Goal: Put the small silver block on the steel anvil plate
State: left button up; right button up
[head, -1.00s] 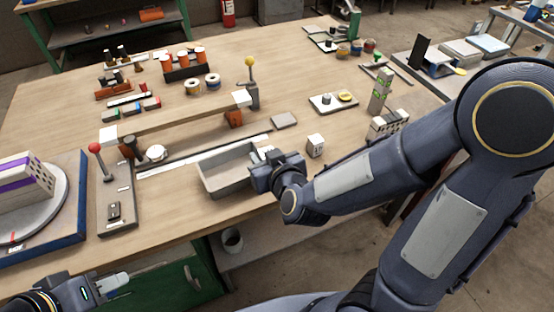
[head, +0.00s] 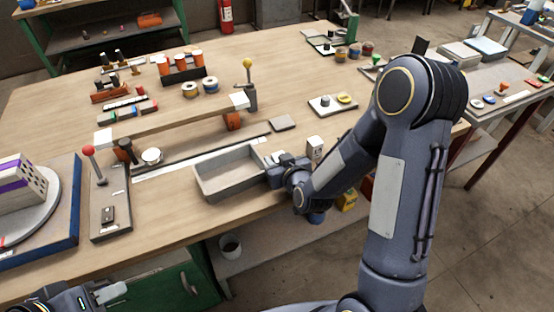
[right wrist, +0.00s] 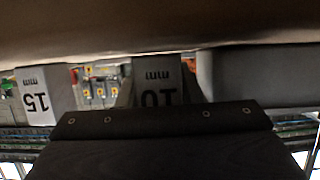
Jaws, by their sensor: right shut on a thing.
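My right gripper (head: 274,159) is low over the bench, beside the right end of the grey tray. It is shut on a small silver block (right wrist: 158,82), which shows upside-down "10 mm" lettering between the fingers in the right wrist view. In the head view the gripper mostly hides this block.
The open grey tray (head: 228,187) is just left of my right gripper. A pale block (head: 315,147) stands to its right; a "15 mm" block (right wrist: 38,95) shows in the wrist view. A red-knobbed lever (head: 90,152) and yellow-knobbed post (head: 249,85) stand up as obstacles.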

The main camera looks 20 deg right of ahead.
jog(key=shift+f+b, duration=0.15)
jog(key=shift+b, duration=0.15)
jog(key=o, duration=0.9)
